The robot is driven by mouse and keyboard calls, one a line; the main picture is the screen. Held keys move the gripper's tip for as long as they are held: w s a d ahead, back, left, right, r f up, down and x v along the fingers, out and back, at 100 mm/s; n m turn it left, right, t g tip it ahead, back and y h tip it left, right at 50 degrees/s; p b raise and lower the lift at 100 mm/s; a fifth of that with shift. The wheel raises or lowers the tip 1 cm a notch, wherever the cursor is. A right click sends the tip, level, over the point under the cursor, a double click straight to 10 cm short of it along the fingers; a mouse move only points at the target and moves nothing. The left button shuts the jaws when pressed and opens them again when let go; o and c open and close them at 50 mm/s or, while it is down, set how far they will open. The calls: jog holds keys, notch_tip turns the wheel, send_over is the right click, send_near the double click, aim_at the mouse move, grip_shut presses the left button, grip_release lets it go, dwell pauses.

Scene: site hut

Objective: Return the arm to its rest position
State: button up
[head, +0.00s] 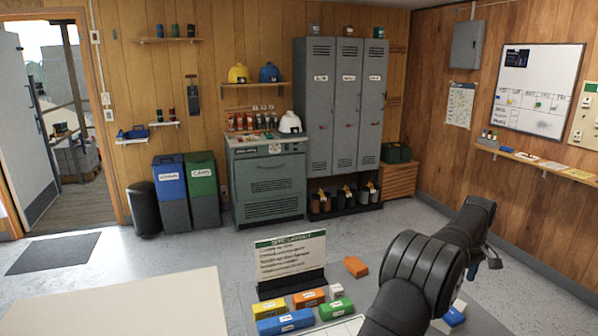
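My dark arm (420,275) rises from the bottom of the head view and reaches to the right, over the near table. Its far end bends down near a small dark part (495,262), which may belong to my wrist or gripper. The fingers cannot be made out, so I cannot tell whether they are open or shut, or whether they hold anything.
Left of my arm stand a sign board (290,258) and several coloured blocks, among them an orange one (355,266) and a blue one (285,321). A blue item (453,316) lies right of my arm. A pale tabletop (130,310) at left is bare.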

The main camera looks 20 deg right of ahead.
jog(key=w+a+n, duration=0.3)
jog(key=w+a, duration=1.9)
jog(key=a, duration=0.2)
jog(key=shift+w+a+r+n, duration=0.15)
jog(key=shift+a+r+n, duration=0.15)
jog(key=shift+n, duration=0.1)
